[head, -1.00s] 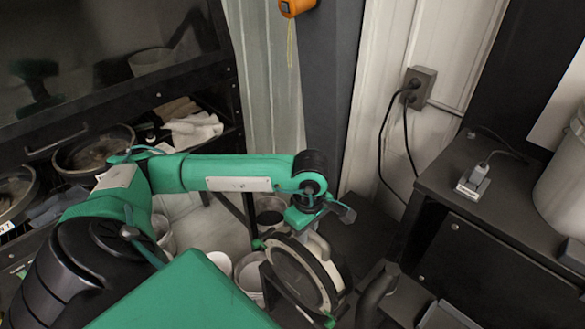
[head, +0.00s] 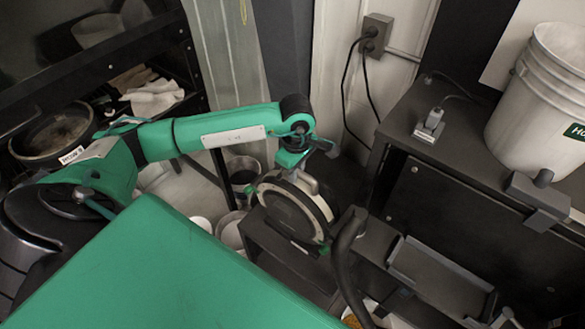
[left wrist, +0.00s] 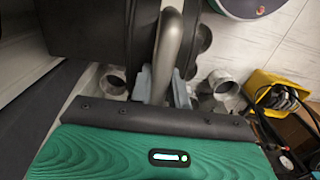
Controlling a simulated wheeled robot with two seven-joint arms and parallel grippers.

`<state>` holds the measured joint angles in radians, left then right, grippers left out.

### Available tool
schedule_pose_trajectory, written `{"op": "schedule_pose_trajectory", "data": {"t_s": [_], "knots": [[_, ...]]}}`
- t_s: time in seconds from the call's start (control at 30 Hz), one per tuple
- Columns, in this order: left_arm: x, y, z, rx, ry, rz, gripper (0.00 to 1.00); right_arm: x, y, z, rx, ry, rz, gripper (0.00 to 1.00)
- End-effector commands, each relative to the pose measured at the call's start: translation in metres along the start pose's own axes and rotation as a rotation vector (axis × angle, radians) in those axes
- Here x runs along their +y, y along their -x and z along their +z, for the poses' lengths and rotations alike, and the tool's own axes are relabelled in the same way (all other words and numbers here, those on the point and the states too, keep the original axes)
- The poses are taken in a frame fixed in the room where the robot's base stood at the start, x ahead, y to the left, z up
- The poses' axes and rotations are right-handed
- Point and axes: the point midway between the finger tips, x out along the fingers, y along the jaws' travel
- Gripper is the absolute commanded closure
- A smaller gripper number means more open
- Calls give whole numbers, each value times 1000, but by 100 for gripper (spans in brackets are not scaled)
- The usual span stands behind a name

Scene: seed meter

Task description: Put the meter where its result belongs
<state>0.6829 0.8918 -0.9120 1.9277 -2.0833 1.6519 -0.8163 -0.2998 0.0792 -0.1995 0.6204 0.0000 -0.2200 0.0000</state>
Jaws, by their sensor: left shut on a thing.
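The seed meter (head: 289,212) is a round, dark-rimmed disc with a metal handle. It hangs upright from my left gripper (head: 303,160) in the middle of the head view. The left gripper is shut on the handle, which shows as a thick curved metal bar in the left wrist view (left wrist: 172,45). The grey fingers (left wrist: 160,85) lie on both sides of that bar. A white bucket (head: 540,100) with a partly cut-off green label starting "HO" stands at the right. A round dark pan (head: 52,135) with a white label too small to read is at the left. My right gripper is not in view.
A black bench (head: 440,190) carries the bucket and a small grey device (head: 431,122) with a cable. A black curved hose (head: 345,265) rises close beside the meter. A wall outlet (head: 377,33) has hanging cables.

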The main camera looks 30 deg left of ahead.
Motion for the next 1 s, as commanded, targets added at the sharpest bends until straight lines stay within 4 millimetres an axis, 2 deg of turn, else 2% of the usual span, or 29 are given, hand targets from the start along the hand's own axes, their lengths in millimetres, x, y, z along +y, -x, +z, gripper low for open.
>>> {"op": "schedule_pose_trajectory", "data": {"t_s": [0.17, 0.63, 0.67, 0.77, 1.0], "knots": [[1, -3, 0, -1, 0, 6, 100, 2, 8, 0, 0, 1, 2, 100], [1, -8, 0, -1, 0, 7, 100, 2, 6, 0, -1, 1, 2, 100], [-1, -12, 0, 1, 0, -1, 80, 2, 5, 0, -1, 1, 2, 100], [-1, -11, 0, 1, 0, -1, 61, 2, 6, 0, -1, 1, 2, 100], [-1, -11, 0, 1, 0, -1, 60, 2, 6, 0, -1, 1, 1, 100]]}}
